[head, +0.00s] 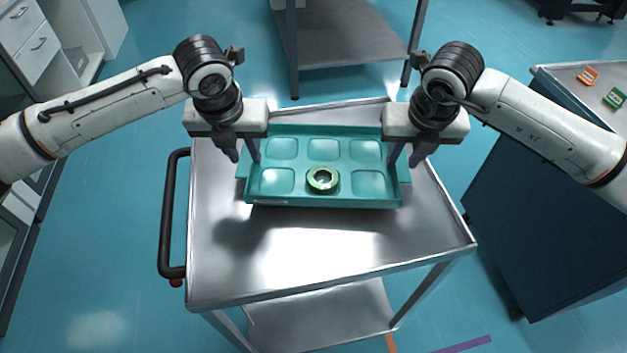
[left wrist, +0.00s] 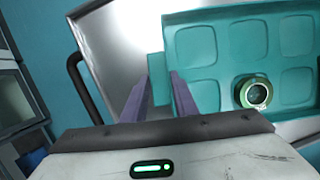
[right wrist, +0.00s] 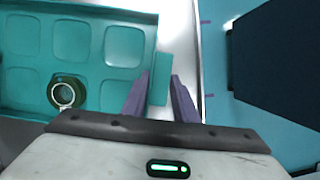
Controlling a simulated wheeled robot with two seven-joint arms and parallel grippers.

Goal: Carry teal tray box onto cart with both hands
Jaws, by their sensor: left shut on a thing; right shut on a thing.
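The teal tray box (head: 350,202) is level over the top of the metal cart (head: 320,255), toward its far half. I cannot tell whether its base touches the cart top. It has several shallow compartments, and a green-rimmed round part (head: 322,180) sits in the near middle one. My left gripper (head: 243,151) is shut on the tray's left side tab, which shows between its fingers in the left wrist view (left wrist: 158,88). My right gripper (head: 405,155) is shut on the right side tab, also seen in the right wrist view (right wrist: 160,85).
The cart's black handle (head: 168,220) is on its left side. Its near top is bare, with a lower shelf (head: 325,315). Another metal cart (head: 345,35) stands behind. A dark blue bench (head: 540,210) is at the right, with small orange (head: 588,76) and green (head: 614,98) items.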

